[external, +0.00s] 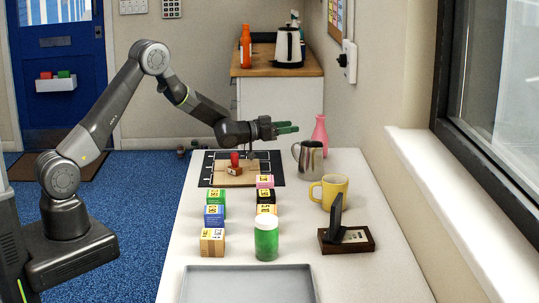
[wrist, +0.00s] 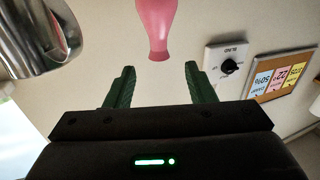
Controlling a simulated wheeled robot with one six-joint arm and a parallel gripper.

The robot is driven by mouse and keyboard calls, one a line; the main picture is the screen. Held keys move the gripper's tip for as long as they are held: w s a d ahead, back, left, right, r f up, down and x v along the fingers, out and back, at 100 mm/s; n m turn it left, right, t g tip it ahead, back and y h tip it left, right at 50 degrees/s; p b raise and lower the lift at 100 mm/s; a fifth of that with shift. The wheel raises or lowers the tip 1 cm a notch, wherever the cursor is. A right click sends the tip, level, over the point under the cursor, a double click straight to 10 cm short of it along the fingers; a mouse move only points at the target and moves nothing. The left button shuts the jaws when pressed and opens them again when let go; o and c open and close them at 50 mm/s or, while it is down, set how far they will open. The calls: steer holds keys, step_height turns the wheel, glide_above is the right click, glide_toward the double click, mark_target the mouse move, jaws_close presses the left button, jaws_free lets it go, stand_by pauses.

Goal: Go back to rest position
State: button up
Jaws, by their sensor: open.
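My gripper (external: 288,128) has green fingers and is held level above the far part of the white table (external: 220,258), pointing right. In the wrist view the two green fingers (wrist: 158,88) stand wide apart with nothing between them. A pink vase (wrist: 157,28) shows beyond the fingertips there, and it stands at the table's back right in the external view (external: 319,135). A steel jug (external: 308,160) stands in front of the vase. Its shiny side also fills the upper left of the wrist view (wrist: 38,35).
Several small cartons (external: 213,240) stand in two rows, beside a green jar with a white lid (external: 266,240). A yellow mug (external: 330,192), a dark stand (external: 347,238), a grey tray (external: 248,285) and a black mat (external: 206,170) with a wooden board (external: 222,178) are also on the table.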

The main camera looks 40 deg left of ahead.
mark_target(319, 124)
steer(key=shift+w, duration=0.15)
steer(key=p+x, duration=0.2)
steer(key=x, duration=0.9)
steer(key=shift+w+d+p, duration=0.2)
steer(key=shift+w+p, duration=0.15)
steer(key=shift+p, duration=0.05)
steer(key=shift+f, duration=0.15)
steer(key=shift+s, duration=0.1)
